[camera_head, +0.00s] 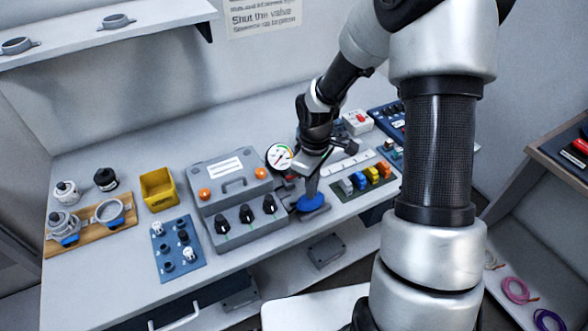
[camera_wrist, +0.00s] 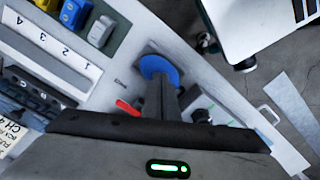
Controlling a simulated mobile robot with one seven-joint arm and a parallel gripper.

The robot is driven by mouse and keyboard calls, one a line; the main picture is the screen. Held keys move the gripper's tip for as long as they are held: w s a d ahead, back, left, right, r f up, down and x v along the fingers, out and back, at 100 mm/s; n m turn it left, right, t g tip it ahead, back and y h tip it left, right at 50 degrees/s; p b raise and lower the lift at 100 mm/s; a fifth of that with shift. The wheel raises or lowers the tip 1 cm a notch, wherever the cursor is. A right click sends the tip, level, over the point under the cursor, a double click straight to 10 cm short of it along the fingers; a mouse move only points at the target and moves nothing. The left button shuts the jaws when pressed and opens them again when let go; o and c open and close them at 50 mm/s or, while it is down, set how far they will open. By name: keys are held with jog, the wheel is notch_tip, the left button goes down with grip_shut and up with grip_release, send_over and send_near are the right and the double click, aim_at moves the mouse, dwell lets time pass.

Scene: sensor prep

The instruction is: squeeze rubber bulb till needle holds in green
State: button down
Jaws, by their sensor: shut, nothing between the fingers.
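A blue round pad, which looks like the rubber bulb (camera_head: 311,203), sits on a grey base near the table's front edge. It also shows in the wrist view (camera_wrist: 160,66). My gripper (camera_head: 312,192) points down over it with its fingers together and nothing between them. In the wrist view the fingertips (camera_wrist: 165,80) overlap the blue pad; I cannot tell whether they touch it. The fingers hide part of the pad. A round white gauge (camera_head: 279,156) with a coloured arc stands left of my gripper. Its needle is too small to read surely.
A grey case (camera_head: 232,183) with black knobs stands to the left. Right of the bulb is a rack (camera_head: 364,182) of coloured blocks. A red lever (camera_wrist: 128,107) lies close to my fingers. A yellow bin (camera_head: 158,189) and a blue panel (camera_head: 179,250) stand farther left.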

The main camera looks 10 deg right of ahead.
jog(key=shift+f+b, duration=0.45)
jog(key=shift+f, duration=0.25)
jog(key=shift+r, duration=0.1)
dwell(0.5)
jog(key=shift+r+p, duration=2.95)
jog(key=shift+r, duration=0.55)
jog(key=shift+f, duration=0.1)
jog(key=shift+w+n+b, duration=0.1)
jog(key=shift+n+b, duration=0.6)
jog(key=shift+b, duration=0.05)
jog(key=shift+d+r+n+b, duration=0.1)
jog(key=shift+r+n+b, duration=0.15)
jog(key=shift+n+b, duration=0.3)
notch_tip(320, 180, down, 5)
jog(key=n+b, duration=0.3)
jog(key=b, duration=0.3)
jog(key=shift+n+b, duration=0.25)
jog(key=shift+b, duration=0.05)
